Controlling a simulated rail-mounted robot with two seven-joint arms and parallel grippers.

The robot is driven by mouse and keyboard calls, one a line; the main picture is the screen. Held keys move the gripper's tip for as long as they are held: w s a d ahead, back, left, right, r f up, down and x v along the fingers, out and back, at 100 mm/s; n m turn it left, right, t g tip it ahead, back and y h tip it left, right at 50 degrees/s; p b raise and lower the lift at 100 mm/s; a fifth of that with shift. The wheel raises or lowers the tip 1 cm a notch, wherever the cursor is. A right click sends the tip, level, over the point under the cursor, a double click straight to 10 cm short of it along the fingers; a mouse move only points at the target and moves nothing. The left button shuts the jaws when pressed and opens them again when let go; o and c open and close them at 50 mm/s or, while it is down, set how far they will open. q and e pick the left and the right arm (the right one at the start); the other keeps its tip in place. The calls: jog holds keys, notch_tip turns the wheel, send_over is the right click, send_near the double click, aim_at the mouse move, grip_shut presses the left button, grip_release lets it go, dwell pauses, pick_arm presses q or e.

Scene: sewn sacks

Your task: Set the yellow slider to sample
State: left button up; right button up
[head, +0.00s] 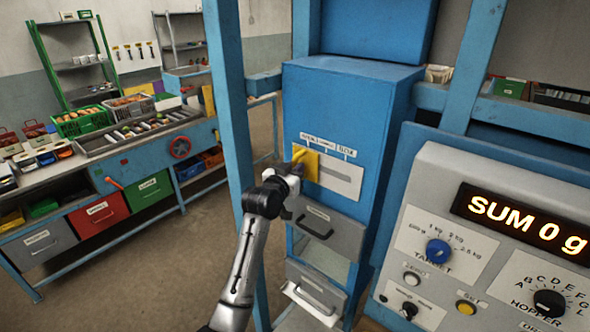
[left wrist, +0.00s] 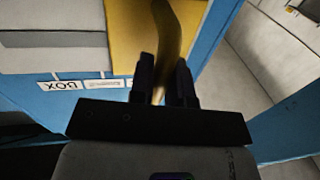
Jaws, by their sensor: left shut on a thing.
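The yellow slider (head: 312,163) is a plate with a handle on the front of the blue cabinet (head: 350,110). It sits at the left end of the pale slot plate (head: 345,179), below the leftmost of three small labels. The rightmost label (head: 346,153) reads BOX; the left one is too small to read surely. My left gripper (head: 297,166) is at the slider's left side. In the left wrist view, my left gripper (left wrist: 166,82) is shut on the handle of the yellow slider (left wrist: 128,40). My right gripper is not in view.
Grey drawers (head: 328,232) are below the slot. A blue post (head: 228,90) stands left of the cabinet. A control panel (head: 490,230) with knobs and a display reading SUM 0 g is at the right. A bench (head: 100,150) with bins is at the far left.

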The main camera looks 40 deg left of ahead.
pick_arm(q)
grip_shut()
jog(key=d+p, duration=0.2)
jog(key=d, duration=0.4)
jog(key=shift+p, duration=0.35)
jog(key=o, duration=0.6)
grip_release()
